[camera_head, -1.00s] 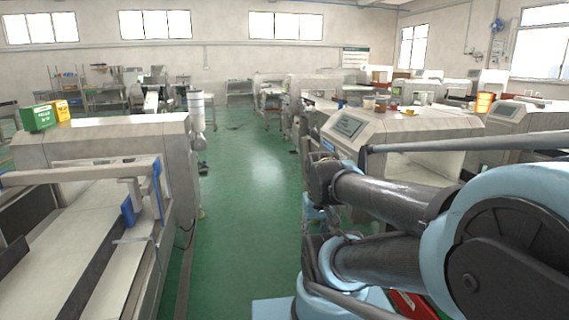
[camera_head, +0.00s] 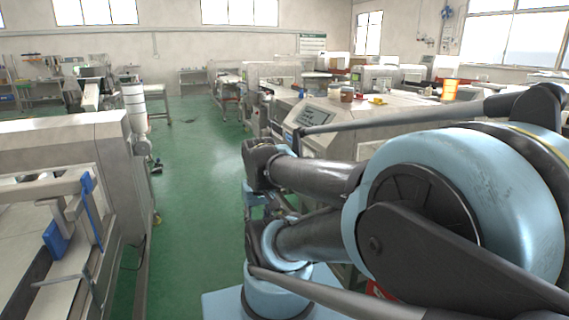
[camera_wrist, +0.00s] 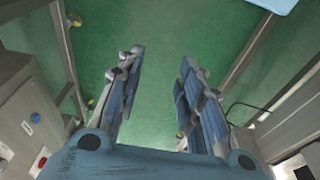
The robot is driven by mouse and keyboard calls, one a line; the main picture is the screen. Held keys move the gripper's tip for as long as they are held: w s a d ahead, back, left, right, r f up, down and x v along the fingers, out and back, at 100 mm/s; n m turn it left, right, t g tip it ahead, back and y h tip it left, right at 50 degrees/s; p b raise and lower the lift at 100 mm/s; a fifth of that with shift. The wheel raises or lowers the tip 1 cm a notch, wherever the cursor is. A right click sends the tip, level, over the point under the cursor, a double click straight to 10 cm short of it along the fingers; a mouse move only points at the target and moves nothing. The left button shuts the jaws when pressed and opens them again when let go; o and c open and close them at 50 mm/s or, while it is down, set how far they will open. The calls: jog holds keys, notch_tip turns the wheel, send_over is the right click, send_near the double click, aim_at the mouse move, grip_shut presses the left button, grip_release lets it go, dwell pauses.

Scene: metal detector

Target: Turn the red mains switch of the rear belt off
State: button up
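In the wrist view, a small red switch (camera_wrist: 40,162) shows at the lower left on a grey box (camera_wrist: 28,105) of a machine. Whether it is the rear belt's mains switch I cannot tell, and its position is not readable. My gripper (camera_wrist: 162,60) is open and empty, its two fingers apart over the green floor. The red switch lies to the left of and below the fingers in that picture, apart from them. In the head view my gripper is out of sight and no red mains switch can be made out.
In the head view a grey conveyor machine (camera_head: 70,140) stands at left. Another machine with a slanted screen panel (camera_head: 310,117) stands right of centre, partly behind my arm. Metal frame legs (camera_wrist: 250,50) flank the wrist view.

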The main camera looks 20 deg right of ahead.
jog(key=o, duration=0.3)
jog(key=shift+s+r, duration=0.25)
jog(key=shift+s, duration=0.05)
jog(key=w+d+r+m+h, duration=0.1)
jog(key=w+d+r+h, duration=0.25)
jog(key=w, duration=0.65)
jog(key=w+d+r+m+g+h, duration=0.1)
jog(key=w+d+r+h, duration=0.3)
jog(key=w, duration=0.5)
jog(key=w+d+r+m+h, duration=0.15)
jog(key=w+d, duration=0.35)
jog(key=w, duration=0.5)
jog(key=w+d+f+m+h, duration=0.1)
jog(key=w+f+m+h, duration=0.2)
jog(key=w, duration=1.1)
jog(key=w+a+f+m+h, duration=0.2)
jog(key=w+f+h, duration=0.4)
jog(key=w+f, duration=0.35)
jog(key=shift+g, duration=0.3)
jog(key=d, duration=1.1)
jog(key=d+f, duration=0.1)
jog(key=d, duration=0.5)
jog(key=c, duration=1.1)
